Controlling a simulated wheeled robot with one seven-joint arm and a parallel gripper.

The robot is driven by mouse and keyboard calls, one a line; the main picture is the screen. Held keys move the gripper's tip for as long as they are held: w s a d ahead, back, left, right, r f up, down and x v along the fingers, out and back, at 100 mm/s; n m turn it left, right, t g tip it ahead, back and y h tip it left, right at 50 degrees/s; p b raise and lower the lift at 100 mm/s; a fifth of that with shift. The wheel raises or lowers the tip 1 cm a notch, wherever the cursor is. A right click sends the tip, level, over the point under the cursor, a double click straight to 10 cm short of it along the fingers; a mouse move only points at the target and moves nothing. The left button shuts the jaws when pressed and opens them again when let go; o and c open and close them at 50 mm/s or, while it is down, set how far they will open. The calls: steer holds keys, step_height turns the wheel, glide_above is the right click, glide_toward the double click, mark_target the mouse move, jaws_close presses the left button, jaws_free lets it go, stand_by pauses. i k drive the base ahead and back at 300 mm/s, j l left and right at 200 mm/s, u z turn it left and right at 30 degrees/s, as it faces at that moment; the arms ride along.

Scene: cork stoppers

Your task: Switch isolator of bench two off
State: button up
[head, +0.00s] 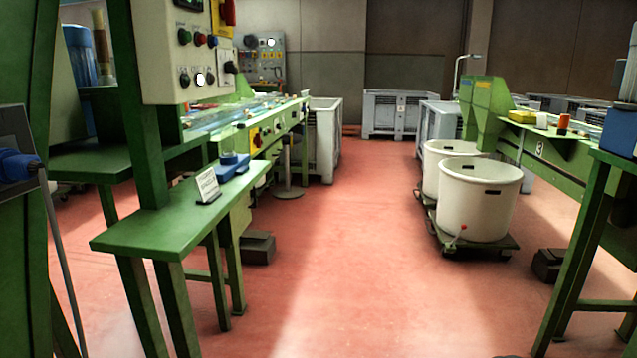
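A yellow plate with a red rotary switch (257,138) is on the side of the left green bench (290,117), small and far off. I cannot tell its position. A grey control box (187,52) on a green post at the upper left carries coloured buttons, a black knob (230,68) and a red and yellow part (228,12) cut off by the top edge. I see no number two on any bench. A "3" (540,148) marks the right bench (565,140). My gripper is not in view.
A green side table (140,236) with a small sign (207,186) and a blue device (232,166) juts out at left. Two white tubs (478,205) stand on dollies at right. Grey bins (395,112) stand at the back. The red floor (340,240) between is clear.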

mark_target(257, 139)
steer(key=i+l+u, duration=0.2)
steer(key=i+u, duration=0.15)
steer(key=i, duration=0.2)
steer(key=i+l+u, duration=0.35)
steer(key=i, duration=0.15)
steer(key=i+l+u, duration=0.3)
steer(key=i+l, duration=1.55)
steer(key=l, duration=0.15)
